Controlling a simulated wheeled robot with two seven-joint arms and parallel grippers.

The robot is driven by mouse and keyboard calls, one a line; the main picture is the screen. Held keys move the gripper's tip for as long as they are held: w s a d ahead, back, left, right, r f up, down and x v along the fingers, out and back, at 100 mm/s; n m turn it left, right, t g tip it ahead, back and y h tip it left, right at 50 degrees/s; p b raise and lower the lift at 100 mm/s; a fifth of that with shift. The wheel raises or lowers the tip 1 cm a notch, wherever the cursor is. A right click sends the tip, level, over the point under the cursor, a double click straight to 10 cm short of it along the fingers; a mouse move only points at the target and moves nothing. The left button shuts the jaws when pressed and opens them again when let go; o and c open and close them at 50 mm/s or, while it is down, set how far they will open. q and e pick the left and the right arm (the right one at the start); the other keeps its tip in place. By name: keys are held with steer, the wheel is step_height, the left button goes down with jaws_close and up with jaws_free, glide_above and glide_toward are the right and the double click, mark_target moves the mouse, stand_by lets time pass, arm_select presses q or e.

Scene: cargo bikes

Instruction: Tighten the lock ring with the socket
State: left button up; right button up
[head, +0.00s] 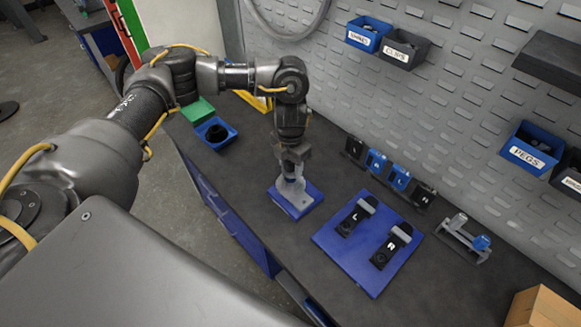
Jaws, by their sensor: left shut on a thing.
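My left gripper (292,160) reaches down over a small blue base (302,208) on the bench. It is shut on a grey upright piece (293,185), which looks like the socket, standing over the middle of that base. The lock ring is not clear to see; the gripper and the grey piece cover that spot. My right gripper is not in view.
A blue mat (331,240) with two black parts marked L and R lies to the right. Several small black and blue blocks (398,178) stand behind it. A blue tray (229,140) holds a black round part. A grey stand (462,240) and cardboard box (541,308) are farther right.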

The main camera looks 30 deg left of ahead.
arm_select(q)
steer(key=shift+r, duration=0.1)
steer(key=shift+r+p, duration=1.25)
steer(key=shift+r, duration=0.05)
steer(key=shift+r+p, duration=0.45)
steer(key=shift+r, duration=0.65)
